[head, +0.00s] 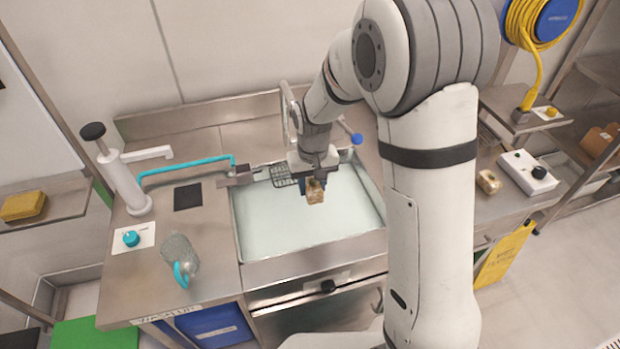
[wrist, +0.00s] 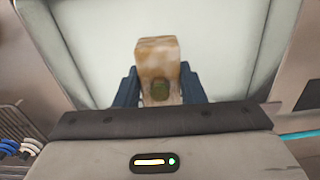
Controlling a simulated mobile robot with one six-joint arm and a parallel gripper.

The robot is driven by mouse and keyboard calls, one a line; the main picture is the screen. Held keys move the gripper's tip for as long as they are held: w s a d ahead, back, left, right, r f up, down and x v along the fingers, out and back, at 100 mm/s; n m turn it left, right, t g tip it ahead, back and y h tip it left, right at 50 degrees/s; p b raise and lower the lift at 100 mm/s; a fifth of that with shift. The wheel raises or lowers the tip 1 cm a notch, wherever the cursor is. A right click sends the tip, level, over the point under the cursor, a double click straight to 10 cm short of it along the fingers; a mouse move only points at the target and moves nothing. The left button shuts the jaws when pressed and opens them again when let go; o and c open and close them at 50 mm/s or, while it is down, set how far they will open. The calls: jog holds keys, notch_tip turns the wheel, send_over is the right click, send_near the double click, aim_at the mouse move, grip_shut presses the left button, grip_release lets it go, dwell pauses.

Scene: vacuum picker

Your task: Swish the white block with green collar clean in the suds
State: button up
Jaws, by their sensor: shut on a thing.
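My gripper (head: 312,182) is shut on a block (head: 315,194), over the sink basin (head: 240,225) filled with pale, milky suds (head: 285,225). In the wrist view the block (wrist: 157,60) stands between the two dark blue fingers of my gripper (wrist: 162,88). It looks off-white under brown stains, with a round olive-green part low on the near face. The block seems to be above the suds; I cannot tell whether its lower end touches them.
A wire rack (head: 282,175) sits at the basin's back edge. A second brownish block (head: 488,182) lies on the right counter beside a white control box (head: 528,172).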

jog(key=f+b, duration=0.6)
jog(key=f, duration=0.4)
jog(key=f+b, duration=0.7)
jog(key=f, duration=0.3)
jog(key=shift+s+a+f, duration=0.1)
jog(key=shift+a, duration=0.1)
jog(key=shift+w+d+b, duration=0.15)
jog(key=shift+w+d, duration=0.05)
jog(key=shift+d, duration=0.55)
jog(key=shift+w+d+b, duration=0.15)
jog(key=shift+w+d, duration=0.05)
jog(key=shift+d, duration=0.5)
jog(key=shift+a, duration=0.1)
jog(key=shift+s+a, duration=0.25)
jog(key=shift+a, duration=0.7)
jog(key=shift+s+a, duration=0.3)
jog(key=shift+a, duration=0.65)
jog(key=shift+s+a, duration=0.25)
jog(key=shift+a, duration=0.7)
jog(key=shift+d, duration=0.1)
